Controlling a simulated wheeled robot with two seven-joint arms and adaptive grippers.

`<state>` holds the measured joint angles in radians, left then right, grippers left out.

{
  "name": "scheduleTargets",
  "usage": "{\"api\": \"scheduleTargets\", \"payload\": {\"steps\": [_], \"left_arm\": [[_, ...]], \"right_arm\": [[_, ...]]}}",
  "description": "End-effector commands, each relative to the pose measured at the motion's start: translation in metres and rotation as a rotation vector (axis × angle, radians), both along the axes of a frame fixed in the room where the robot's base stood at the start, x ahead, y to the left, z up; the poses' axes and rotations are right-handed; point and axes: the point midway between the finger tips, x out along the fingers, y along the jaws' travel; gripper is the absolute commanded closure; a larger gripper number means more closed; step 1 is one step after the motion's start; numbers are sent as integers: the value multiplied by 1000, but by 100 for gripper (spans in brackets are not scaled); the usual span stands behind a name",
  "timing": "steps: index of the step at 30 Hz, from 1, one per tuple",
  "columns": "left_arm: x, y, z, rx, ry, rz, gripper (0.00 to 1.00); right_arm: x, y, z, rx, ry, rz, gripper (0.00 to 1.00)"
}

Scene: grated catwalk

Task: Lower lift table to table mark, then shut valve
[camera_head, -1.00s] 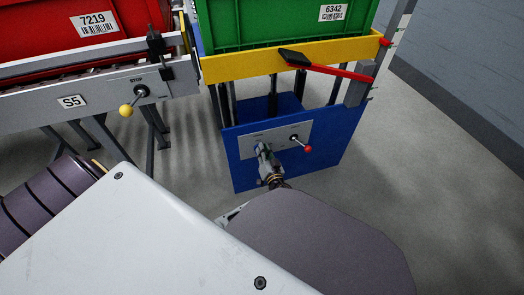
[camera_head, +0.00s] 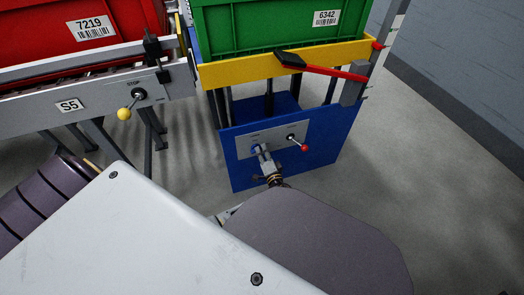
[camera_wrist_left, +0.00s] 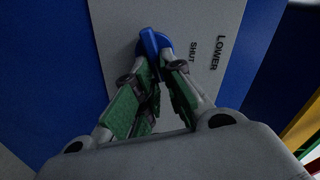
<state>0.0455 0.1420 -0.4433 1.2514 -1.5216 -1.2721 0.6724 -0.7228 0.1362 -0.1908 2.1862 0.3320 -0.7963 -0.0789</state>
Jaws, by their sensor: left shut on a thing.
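The lift table has a yellow platform frame (camera_head: 235,73) carrying a green crate (camera_head: 250,28), above a blue base (camera_head: 320,155). A slim post (camera_head: 387,32) with small marks stands at its right, with a red pointer (camera_head: 377,45) near the platform's corner. My left gripper (camera_head: 264,158) is shut on the valve lever at the left of the base's grey panel (camera_head: 262,138). In the left wrist view, the valve's blue handle (camera_wrist_left: 154,42) sits between the fingertips (camera_wrist_left: 158,72), near the words LOWER and SHUT. My right gripper is not in view.
A red-knobbed lever (camera_head: 304,148) is right of the valve. A black-handled red bar (camera_head: 335,72) crosses the platform's front. At left, a conveyor (camera_head: 40,107) marked S5 holds a red crate (camera_head: 45,35) and has a yellow-knobbed stop lever (camera_head: 124,113). A grey wall (camera_head: 470,60) stands right.

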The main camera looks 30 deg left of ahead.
Motion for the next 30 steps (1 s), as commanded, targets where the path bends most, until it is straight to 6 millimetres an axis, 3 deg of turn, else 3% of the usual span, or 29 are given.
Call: {"api": "scheduleTargets", "payload": {"steps": [20, 21, 25, 30], "left_arm": [[0, -2, -2, 55, 66, -2, 100], [0, -2, -2, 54, 66, -2, 87], [0, -1, -2, 55, 65, -1, 70], [0, -1, -2, 55, 65, -1, 68]], "right_arm": [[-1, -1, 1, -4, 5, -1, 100], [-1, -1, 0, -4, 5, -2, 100], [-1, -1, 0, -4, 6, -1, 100], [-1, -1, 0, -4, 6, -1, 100]]}}
